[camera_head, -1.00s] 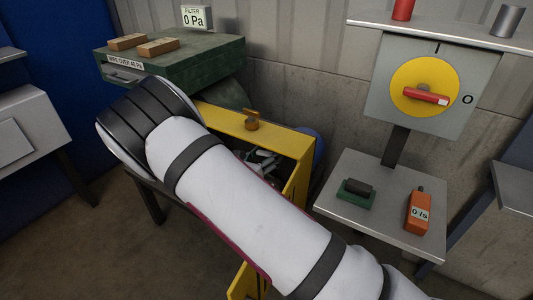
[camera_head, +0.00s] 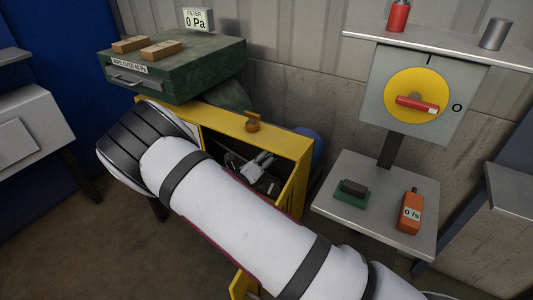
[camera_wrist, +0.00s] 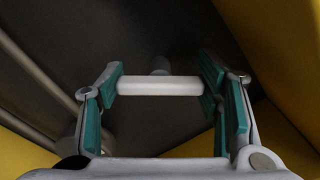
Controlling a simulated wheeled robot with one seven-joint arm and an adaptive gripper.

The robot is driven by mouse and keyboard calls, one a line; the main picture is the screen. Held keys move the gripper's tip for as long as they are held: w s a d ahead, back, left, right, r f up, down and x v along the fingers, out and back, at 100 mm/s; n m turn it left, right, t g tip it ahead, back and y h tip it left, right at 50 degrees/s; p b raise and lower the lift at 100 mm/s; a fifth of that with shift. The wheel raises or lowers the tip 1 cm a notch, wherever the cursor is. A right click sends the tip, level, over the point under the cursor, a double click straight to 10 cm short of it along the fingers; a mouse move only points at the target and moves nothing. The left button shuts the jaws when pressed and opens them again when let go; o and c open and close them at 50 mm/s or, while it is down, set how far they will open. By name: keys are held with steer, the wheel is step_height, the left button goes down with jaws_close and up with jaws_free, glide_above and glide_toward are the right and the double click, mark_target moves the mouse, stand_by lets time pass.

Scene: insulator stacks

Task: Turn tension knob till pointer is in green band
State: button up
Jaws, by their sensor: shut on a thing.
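In the wrist view, my gripper (camera_wrist: 160,84) has its two teal-padded fingers on either end of a pale bar-shaped handle (camera_wrist: 160,86). A short round stem shows behind the bar, so it looks like the tension knob. In the head view, my gripper (camera_head: 257,166) shows small inside the open yellow cabinet (camera_head: 235,124), partly hidden by my white arm. I cannot make out a pointer or a green band in either view.
A green box (camera_head: 180,72) with a filter display (camera_head: 198,18) is behind. A yellow dial with a red handle (camera_head: 417,104) hangs at right above a grey shelf (camera_head: 340,171) with an orange meter (camera_head: 411,212).

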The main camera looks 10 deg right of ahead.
stand_by(0.3)
steer(key=o, duration=1.2)
steer(key=v, duration=1.2)
